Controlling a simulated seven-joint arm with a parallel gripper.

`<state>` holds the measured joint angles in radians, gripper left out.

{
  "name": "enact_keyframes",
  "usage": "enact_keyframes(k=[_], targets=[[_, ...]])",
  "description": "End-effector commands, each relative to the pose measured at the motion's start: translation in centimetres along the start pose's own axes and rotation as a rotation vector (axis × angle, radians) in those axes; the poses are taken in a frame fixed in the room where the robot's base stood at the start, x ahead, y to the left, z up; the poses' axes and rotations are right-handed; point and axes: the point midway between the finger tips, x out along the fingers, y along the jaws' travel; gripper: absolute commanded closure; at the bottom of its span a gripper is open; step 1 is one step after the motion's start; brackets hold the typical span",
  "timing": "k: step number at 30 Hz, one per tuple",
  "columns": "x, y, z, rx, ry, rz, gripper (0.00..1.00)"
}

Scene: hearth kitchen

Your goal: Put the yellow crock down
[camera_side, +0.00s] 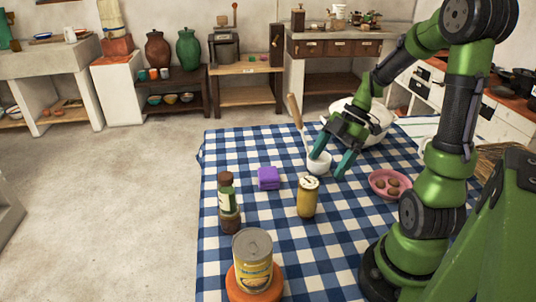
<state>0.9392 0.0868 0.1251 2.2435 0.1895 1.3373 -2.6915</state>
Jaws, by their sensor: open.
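The yellow crock (307,200) stands upright on the blue-and-white checked tablecloth, near the middle of the table. It has a pale lid with a dark mark on top. My gripper (330,162) is above and behind the crock, pointing down, with its two teal fingers apart. The crock is clear of the fingers. A small white bowl-like piece (318,167) with a wooden handle shows between and behind the fingertips; I cannot tell whether they touch it.
A purple block (268,178) and a dark bottle (228,203) are left of the crock. A yellow can (253,265) stands on an orange base in front. A pink dish (391,186) with brown pieces is at right. A large white bowl (377,128) is behind. Cloth in front of the crock is clear.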

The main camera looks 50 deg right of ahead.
Motion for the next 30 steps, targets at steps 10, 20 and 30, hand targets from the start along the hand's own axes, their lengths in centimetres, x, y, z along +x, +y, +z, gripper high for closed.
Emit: enact_keyframes(k=[10,20,30], targets=[[-0.9,-0.5,-3.1,0.19,-0.11,0.03,0.14],[-1.1,-2.6,-10.0,0.694,-0.185,0.287,0.14],[-1.9,-5.7,-15.9,1.173,0.1,0.492,0.14]])
